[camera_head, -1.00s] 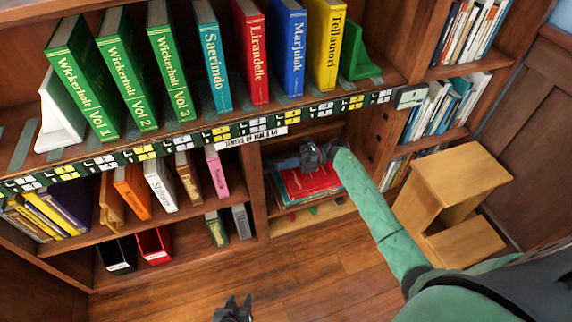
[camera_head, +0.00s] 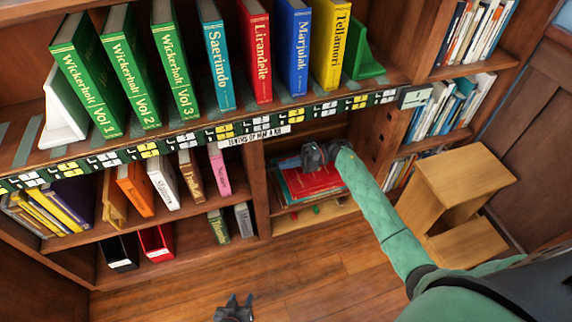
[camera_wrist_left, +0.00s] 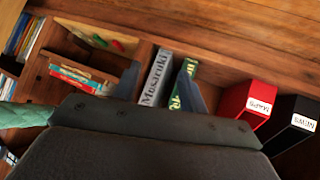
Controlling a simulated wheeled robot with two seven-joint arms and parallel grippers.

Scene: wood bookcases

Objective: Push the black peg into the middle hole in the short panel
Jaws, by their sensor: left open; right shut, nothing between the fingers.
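The short panel (camera_head: 376,146) is the wooden upright to the right of the low middle compartment, with dark holes in its face. I cannot make out the black peg in either view. My right gripper (camera_head: 312,156) is shut and empty, at the front of that compartment, above a red book and left of the panel. My left gripper (camera_head: 233,308) is low at the bottom of the head view, over the floor and away from the panel. It is open, and its dark body fills the lower part of the left wrist view.
A red book (camera_head: 312,180) lies on a stack in the compartment. Below it, small red and green pieces sit on a pale board (camera_head: 333,211). A wooden step stool (camera_head: 455,185) stands at right. Books line the upper shelf. The floor (camera_head: 300,270) in front is clear.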

